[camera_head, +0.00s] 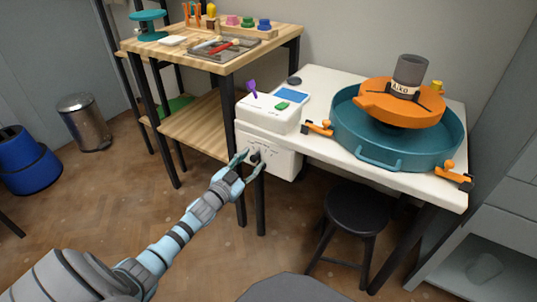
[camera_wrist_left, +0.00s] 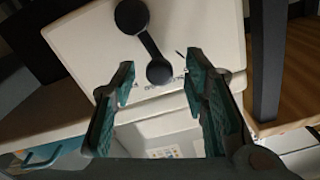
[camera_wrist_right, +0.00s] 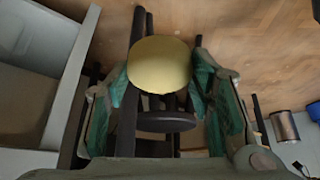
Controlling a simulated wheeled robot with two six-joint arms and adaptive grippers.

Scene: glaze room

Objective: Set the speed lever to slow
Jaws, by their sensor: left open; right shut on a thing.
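The speed lever (camera_wrist_left: 147,45) is a black bar with a round hub and a smaller knob, on the pale face of a white control box (camera_head: 268,115). In the left wrist view the knob end appears between my left gripper's fingers (camera_wrist_left: 160,75), which are open on either side of it; I cannot tell whether they touch it. In the head view my left gripper (camera_head: 247,163) is at the box's front, covering part of the lever. My right gripper (camera_wrist_right: 160,85) is shut on a yellow rounded thing (camera_wrist_right: 159,64). It is outside the head view.
A wooden shelf table (camera_head: 258,50) with tools is at the left. A black stool (camera_head: 356,210) stands below.

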